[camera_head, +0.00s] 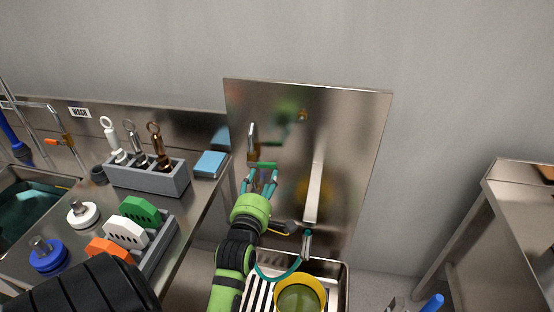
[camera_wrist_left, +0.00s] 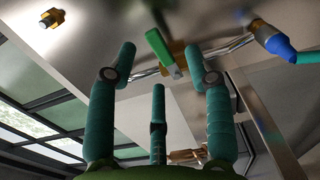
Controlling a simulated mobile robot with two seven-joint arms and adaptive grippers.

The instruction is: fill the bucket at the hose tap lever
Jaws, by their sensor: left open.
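The green hose tap lever (camera_head: 263,165) sits on the steel wall panel (camera_head: 345,125). In the left wrist view the lever (camera_wrist_left: 160,48) stands just beyond my fingertips, between the two outer fingers. My left gripper (camera_head: 259,180) is open, its teal fingers spread below the lever; I cannot tell if any finger touches it. The yellow bucket (camera_head: 317,283) stands upright in the steel basin at the bottom, cut off by the picture edge. Its inside looks olive; I cannot tell whether it holds water. A teal hose (camera_head: 280,276) loops beside the bucket.
A counter on the left carries a grey tool holder (camera_head: 147,178), a rack of coloured discs (camera_head: 160,245), a blue block (camera_head: 209,164) and round knobbed pieces. A steel table (camera_head: 515,225) stands at right. A blue-tipped fitting (camera_wrist_left: 277,40) is right of the lever.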

